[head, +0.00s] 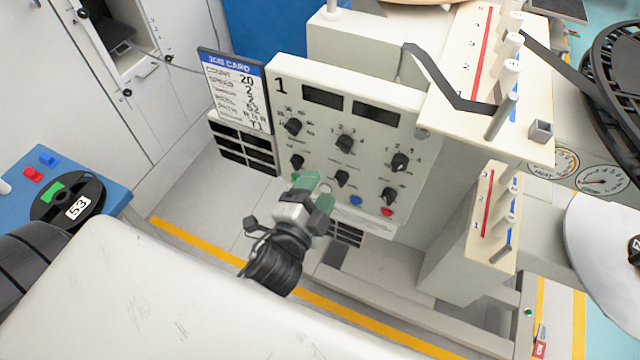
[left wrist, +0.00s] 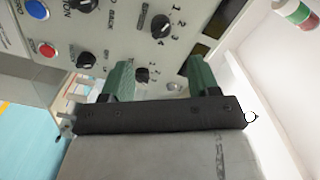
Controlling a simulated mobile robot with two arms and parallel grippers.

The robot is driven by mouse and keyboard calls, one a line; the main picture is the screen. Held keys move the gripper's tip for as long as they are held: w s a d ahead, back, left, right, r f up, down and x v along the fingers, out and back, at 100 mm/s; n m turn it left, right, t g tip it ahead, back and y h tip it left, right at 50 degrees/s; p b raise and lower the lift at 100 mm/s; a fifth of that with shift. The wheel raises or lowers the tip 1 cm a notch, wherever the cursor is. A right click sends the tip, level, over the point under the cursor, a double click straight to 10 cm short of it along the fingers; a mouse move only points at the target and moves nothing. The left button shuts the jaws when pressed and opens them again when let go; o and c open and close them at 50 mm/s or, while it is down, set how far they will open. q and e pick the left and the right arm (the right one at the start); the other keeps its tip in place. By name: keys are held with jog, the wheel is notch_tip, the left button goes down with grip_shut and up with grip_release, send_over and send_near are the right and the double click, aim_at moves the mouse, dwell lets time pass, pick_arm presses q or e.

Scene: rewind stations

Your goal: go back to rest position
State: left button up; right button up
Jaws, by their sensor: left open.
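My left gripper (head: 315,190) is in front of the lower part of the white control panel (head: 310,75) marked 1. Its two green fingers are apart and nothing shows between them. In the left wrist view the open fingers (left wrist: 160,72) point at the panel face, with a black knob (left wrist: 142,75) seen between them. I cannot tell whether they touch the panel. The panel has two dark displays, several black knobs, a blue button (head: 356,200) and a red button (head: 387,212). My right gripper is not in view.
A job card (head: 232,90) hangs at the panel's left. A blue table (head: 115,192) with a black reel (head: 68,205) marked 53 stands at the left. Guide posts and a dark web strip (head: 435,75) are at the right. Floor (head: 185,195) shows between cabinets and panel.

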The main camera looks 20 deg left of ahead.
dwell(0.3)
pick_arm(q)
jog(key=s+f+n+g, duration=0.2)
jog(key=s+f+g, duration=0.15)
jog(key=f, duration=1.15)
jog(key=s+f+n+g, duration=0.2)
jog(key=s+f+g, duration=0.15)
jog(key=f, duration=1.15)
jog(key=s+a+f+n+g, duration=0.3)
jog(key=s+f, duration=0.6)
jog(key=s, duration=0.3)
jog(key=s+a+f+n+g, duration=0.3)
jog(key=s+a+f+g, duration=0.2)
jog(key=s+f, duration=0.5)
jog(key=s+g, duration=0.2)
jog(key=s, duration=0.1)
jog(key=shift+s+f+n+y, duration=0.3)
